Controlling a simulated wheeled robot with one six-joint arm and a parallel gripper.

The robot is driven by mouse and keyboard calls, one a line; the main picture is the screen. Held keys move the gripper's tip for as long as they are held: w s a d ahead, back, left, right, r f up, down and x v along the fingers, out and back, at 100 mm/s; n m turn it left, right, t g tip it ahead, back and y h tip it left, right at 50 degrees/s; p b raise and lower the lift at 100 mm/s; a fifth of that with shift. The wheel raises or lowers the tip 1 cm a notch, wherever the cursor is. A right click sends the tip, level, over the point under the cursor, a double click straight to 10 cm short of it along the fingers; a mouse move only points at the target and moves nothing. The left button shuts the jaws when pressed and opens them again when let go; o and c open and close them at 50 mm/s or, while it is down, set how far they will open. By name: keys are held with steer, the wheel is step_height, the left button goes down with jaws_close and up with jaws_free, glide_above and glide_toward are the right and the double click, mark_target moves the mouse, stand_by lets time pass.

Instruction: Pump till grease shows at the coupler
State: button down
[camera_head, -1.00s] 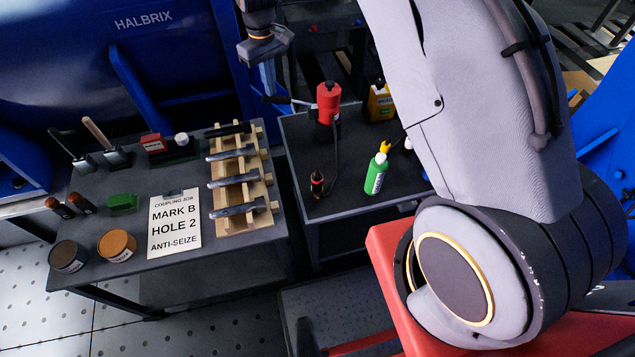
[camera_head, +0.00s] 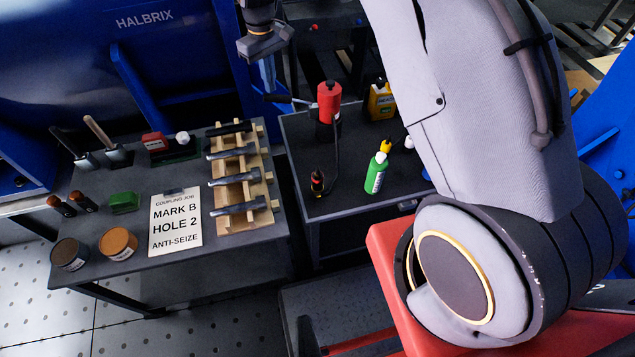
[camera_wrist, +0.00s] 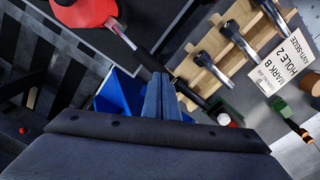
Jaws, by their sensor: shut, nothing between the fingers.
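The red grease pump (camera_head: 328,100) stands upright on the right-hand dark bench, with its lever (camera_head: 290,100) sticking out to the left. A thin dark hose (camera_head: 336,145) hangs from it toward a small dark fitting with an orange-red band (camera_head: 317,182), perhaps the coupler. No grease can be made out there at this size. My gripper (camera_head: 266,45) is above and left of the pump. In the wrist view its fingers (camera_wrist: 160,90) are shut and empty. The pump (camera_wrist: 85,12) is at top left there, and its lever (camera_wrist: 135,52) ends near the fingertips; contact cannot be told.
The left bench holds a wooden rack (camera_head: 240,185) of tools, a job card (camera_head: 175,222), tins and brushes. A green bottle (camera_head: 376,172) and a yellow container (camera_head: 381,102) stand near the pump. A blue machine (camera_head: 165,60) rises behind.

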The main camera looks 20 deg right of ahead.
steer(key=shift+r+p, duration=1.1)
steer(key=shift+r, duration=1.45)
steer(key=s+d+r+m, duration=0.2)
steer(key=s+d+r, duration=0.1)
steer(key=s, duration=0.7)
steer(key=s+d+r+m+t+b, duration=0.1)
steer(key=s+d+r+m, duration=0.1)
steer(key=s+d, duration=0.4)
steer(key=s+d+r+m, duration=0.1)
steer(key=s+d+r, duration=0.3)
steer(key=s, duration=0.9)
steer(key=shift+s+d+m, duration=0.2)
steer(key=shift+s+m, duration=0.1)
steer(key=shift+m, duration=0.1)
